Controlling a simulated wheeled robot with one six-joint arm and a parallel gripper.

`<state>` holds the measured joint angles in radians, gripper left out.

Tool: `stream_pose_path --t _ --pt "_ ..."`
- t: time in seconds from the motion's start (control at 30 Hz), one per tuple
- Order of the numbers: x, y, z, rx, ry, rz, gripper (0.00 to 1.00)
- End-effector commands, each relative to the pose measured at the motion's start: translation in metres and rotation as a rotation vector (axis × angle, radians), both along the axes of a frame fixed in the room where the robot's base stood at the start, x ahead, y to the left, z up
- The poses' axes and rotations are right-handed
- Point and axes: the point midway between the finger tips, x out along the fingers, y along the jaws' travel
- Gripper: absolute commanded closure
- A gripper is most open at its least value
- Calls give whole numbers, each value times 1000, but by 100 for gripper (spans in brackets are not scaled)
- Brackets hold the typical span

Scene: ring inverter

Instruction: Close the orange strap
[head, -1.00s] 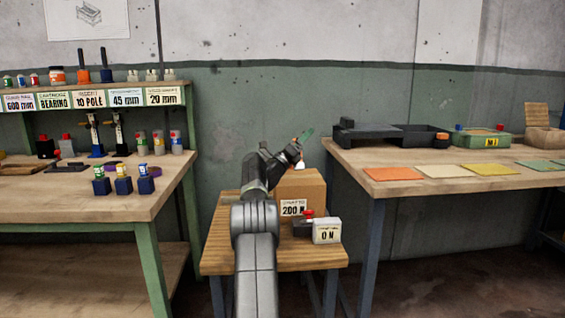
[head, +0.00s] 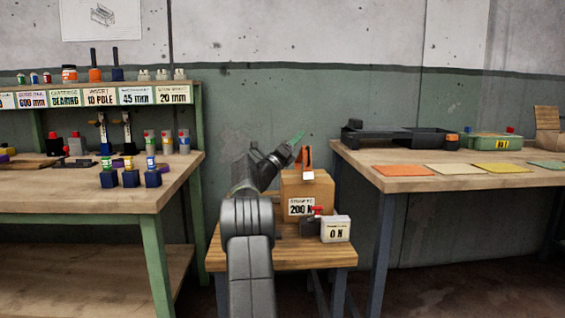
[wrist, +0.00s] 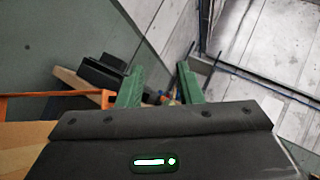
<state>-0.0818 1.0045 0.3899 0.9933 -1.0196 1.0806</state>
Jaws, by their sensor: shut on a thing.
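The orange strap (head: 307,156) rises in a narrow upright loop from the top of a cardboard box (head: 322,190) in the head view, with a white piece at its lower end. In the wrist view the strap (wrist: 45,95) runs as a thin band from the left edge to the left green finger. My gripper (head: 298,136) is above the box's left part, its green fingers touching or very near the strap. The wrist view shows the fingers (wrist: 160,83) somewhat apart, shut on the strap; the grip point itself is mostly hidden.
The box stands on a small wooden table (head: 240,258), labelled 200 N.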

Motion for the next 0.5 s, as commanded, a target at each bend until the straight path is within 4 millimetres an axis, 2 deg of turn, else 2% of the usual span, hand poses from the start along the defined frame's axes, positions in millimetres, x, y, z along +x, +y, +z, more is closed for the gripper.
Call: stream_pose_path --t 0.5 --pt "-20 19 -24 2 13 -9 82"
